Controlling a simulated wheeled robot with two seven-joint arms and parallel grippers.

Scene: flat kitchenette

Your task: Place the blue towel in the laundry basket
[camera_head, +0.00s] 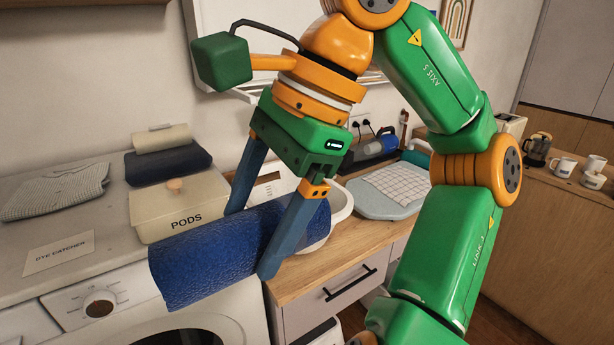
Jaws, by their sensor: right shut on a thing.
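My left gripper is not in view.
A cream PODS box (180,210) stands just behind the towel. Folded grey cloth (55,190), a dark folded towel (167,166) and a cream roll (162,138) lie farther back. A blue-grey board with a grid sheet (392,190) is at the right.

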